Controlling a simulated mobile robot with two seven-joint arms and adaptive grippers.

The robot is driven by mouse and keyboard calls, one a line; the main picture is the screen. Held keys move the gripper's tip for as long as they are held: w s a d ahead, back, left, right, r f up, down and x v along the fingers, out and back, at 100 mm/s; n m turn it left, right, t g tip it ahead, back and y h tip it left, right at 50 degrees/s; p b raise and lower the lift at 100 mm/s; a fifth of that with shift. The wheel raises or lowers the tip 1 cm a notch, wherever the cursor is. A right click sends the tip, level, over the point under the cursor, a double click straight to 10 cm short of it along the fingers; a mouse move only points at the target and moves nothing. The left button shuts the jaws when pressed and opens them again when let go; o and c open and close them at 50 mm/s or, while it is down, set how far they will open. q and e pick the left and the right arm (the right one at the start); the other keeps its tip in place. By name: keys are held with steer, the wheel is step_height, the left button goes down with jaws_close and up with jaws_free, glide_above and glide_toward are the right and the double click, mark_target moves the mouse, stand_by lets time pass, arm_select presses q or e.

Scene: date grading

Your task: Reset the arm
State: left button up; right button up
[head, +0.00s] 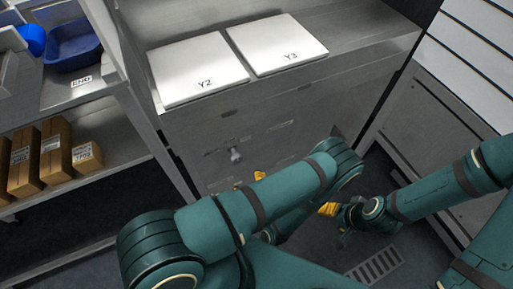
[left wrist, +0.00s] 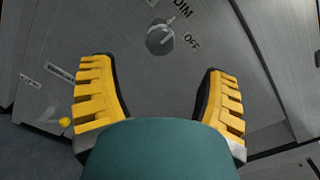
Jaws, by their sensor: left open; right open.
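My left gripper (left wrist: 155,68) shows in the left wrist view with its two yellow ridged fingers spread apart and nothing between them. It faces a grey metal panel. In the head view my left arm hides most of it, and only a yellow bit (head: 259,176) shows above the arm. My right gripper (head: 330,209) is low in the head view, in front of the metal cabinet and partly behind my left arm. Its yellow fingers are small and partly hidden, and no object shows in them.
A metal cabinet (head: 215,125) carries white plates Y2 (head: 195,62) and Y3 (head: 280,38). Its front has a knob (head: 236,155), marked DIM and OFF in the left wrist view (left wrist: 160,40). Left shelves hold a blue bin (head: 75,55) and cardboard boxes (head: 55,140). A floor grate (head: 375,266) lies below.

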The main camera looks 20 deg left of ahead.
arm_select(q)
steer(key=s+a+n+g, duration=0.4)
steer(key=s+n+g, duration=0.2)
steer(key=s+g, duration=0.6)
steer(key=s+d+n+g+h, duration=0.6)
steer(key=d+g+h, duration=0.2)
steer(key=h, duration=0.1)
steer(key=w+d+r+n+t+h, duration=0.3)
steer(key=w+d+n+h, duration=0.2)
steer(key=d+h, duration=0.2)
steer(key=w+a+r+n+t+h, duration=0.1)
steer(key=w+r+n+t, duration=0.2)
steer(key=w+t, duration=0.3)
steer(key=w, duration=0.4)
steer(key=shift+a+r+n+t+h, duration=0.3)
steer(key=shift+r, duration=0.05)
